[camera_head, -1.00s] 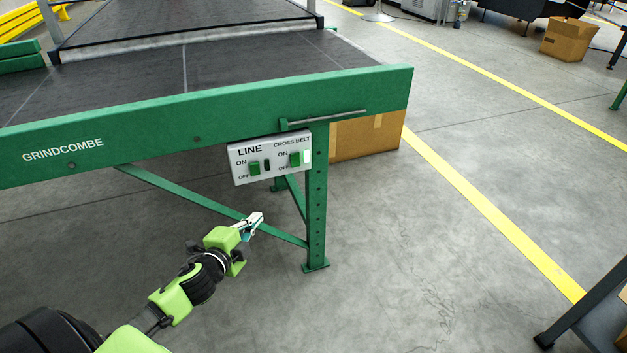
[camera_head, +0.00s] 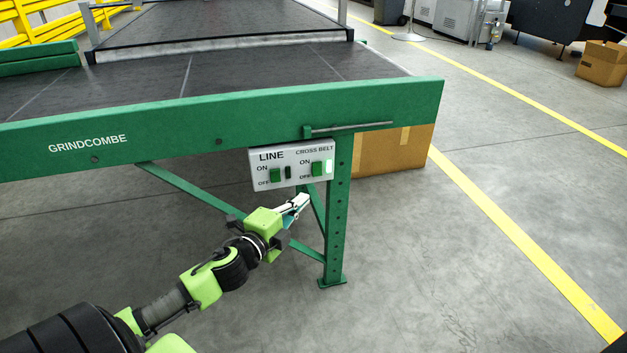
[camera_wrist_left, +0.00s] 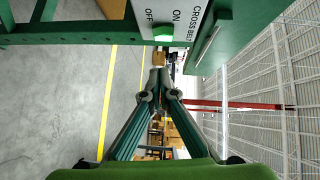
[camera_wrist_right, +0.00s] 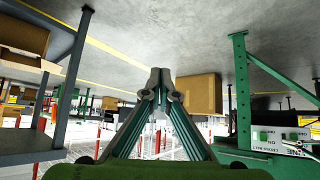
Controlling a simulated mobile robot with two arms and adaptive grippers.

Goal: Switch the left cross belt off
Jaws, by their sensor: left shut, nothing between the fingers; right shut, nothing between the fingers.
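A white switch panel (camera_head: 291,165) is fixed on the green conveyor frame near its leg. It carries a LINE switch (camera_head: 275,176) on the left and a CROSS BELT switch (camera_head: 317,169) on the right, both green, with ON above and OFF below. My left gripper (camera_head: 304,200) is shut and empty, just below the panel. In the left wrist view the green CROSS BELT switch (camera_wrist_left: 163,33) lies beyond the fingertips. My right gripper (camera_wrist_right: 160,75) is shut and empty, away from the panel.
The conveyor's green side rail (camera_head: 220,122) runs above the panel. A green leg (camera_head: 336,225) stands just right of my left gripper, with diagonal braces behind. A cardboard box (camera_head: 395,150) is behind the leg.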

